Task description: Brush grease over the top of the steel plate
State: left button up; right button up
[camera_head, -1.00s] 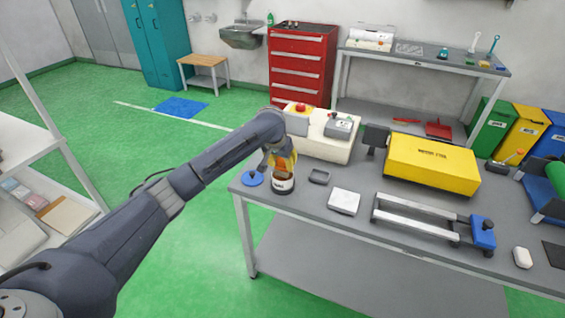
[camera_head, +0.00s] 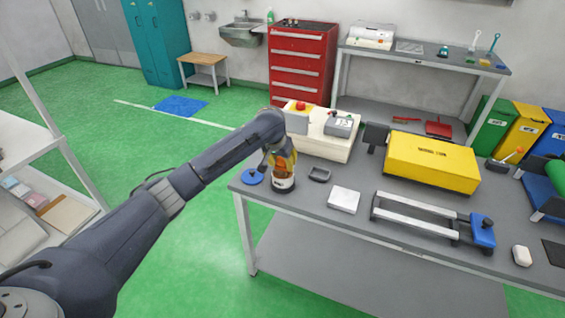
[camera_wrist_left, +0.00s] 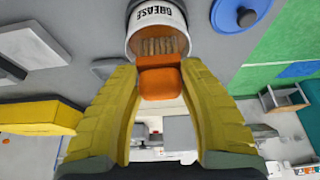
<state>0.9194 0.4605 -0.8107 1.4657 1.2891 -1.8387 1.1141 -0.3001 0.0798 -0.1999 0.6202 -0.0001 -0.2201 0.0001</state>
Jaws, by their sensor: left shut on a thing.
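My left gripper (camera_head: 282,164) is shut on an orange-handled brush (camera_wrist_left: 160,84) above the near left corner of the bench. In the left wrist view the handle sits between the yellow fingers, and the pale bristles are inside the mouth of a white tub labelled GREASE (camera_wrist_left: 160,17). Whether the bristles touch grease I cannot tell. The tub also shows in the head view (camera_head: 284,186), partly covered by the gripper. A pale square plate (camera_head: 344,200), seemingly the steel plate, lies flat to the tub's right. My right gripper is not in view.
A blue lid (camera_head: 252,177) lies left of the tub. A small dark tray (camera_head: 319,174) lies between tub and plate. A white control box (camera_head: 322,139) stands behind. A yellow box (camera_head: 433,162) and a rail fixture (camera_head: 425,217) are to the right.

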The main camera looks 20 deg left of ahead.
pick_arm(q)
jog(key=shift+r, duration=3.5)
jog(key=shift+n, duration=0.3)
